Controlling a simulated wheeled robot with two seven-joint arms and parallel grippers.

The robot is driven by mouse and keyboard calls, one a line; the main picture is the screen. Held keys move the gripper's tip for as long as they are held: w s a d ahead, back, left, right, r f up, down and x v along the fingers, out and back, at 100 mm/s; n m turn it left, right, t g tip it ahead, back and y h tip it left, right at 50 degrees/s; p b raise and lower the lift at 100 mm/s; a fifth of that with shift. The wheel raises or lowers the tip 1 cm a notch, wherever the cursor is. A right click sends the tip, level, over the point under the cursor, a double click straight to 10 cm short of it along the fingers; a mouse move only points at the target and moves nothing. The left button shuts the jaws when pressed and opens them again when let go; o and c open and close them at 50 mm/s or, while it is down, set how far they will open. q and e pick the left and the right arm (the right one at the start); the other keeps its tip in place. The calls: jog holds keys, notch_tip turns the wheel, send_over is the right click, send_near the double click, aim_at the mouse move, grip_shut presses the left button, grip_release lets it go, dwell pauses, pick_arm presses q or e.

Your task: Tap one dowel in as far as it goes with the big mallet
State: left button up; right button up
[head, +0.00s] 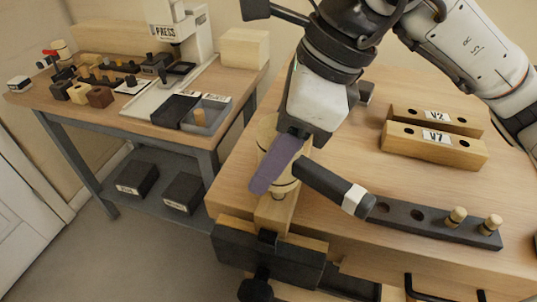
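The big mallet has a pale wooden head (267,133) with dark rings and a dark handle (330,183) with a white band. Its head is upright above a wooden block (273,216) held in the vise, and its handle points right. My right gripper (276,165) comes down from the upper right, with one purple finger across the head; it appears shut on the mallet. The other finger is hidden. A short pale dowel (278,197) shows just under the head; contact is unclear. Two dowels (456,216) (490,224) stand in a dark rack (435,222). My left gripper is not in view.
Wooden blocks labelled V2 (465,121) and V7 (433,150) lie at the right. The dark vise (268,257) sits at the bench's front edge. A side table (130,125) with a press (178,25), trays and small parts stands at the left, across a floor gap.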

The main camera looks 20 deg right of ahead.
jog(key=shift+r, duration=0.2)
notch_tip(320, 180, down, 3)
jog(key=b, duration=0.3)
jog(key=shift+r+p, duration=0.75)
jog(key=shift+r, duration=0.2)
jog(key=shift+r, duration=0.2)
